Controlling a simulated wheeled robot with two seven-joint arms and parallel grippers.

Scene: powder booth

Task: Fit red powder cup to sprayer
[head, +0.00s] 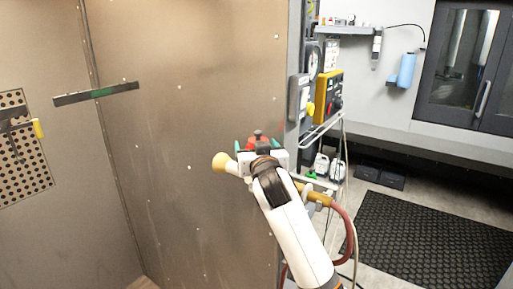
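The red powder cup (258,134) shows only as a red top with a dark knob; the rest is hidden behind my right gripper. My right gripper (258,144), on the white arm from the bottom, has its green-tipped fingers on either side of the cup and appears shut on it. The sprayer shows its pale yellow cone nozzle (222,162) just left of and below the gripper. Its body is mostly hidden behind my wrist. A yellow fitting with a red hose (346,222) comes out on the right. I cannot tell whether the cup touches the sprayer. My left gripper is out of view.
The booth's brown metal wall (190,120) stands behind and left of the gripper. A control panel with a yellow box (328,92) and a white wire rack (322,130) are to the right. White bottles (322,166) stand below. A black mat (430,240) covers the floor.

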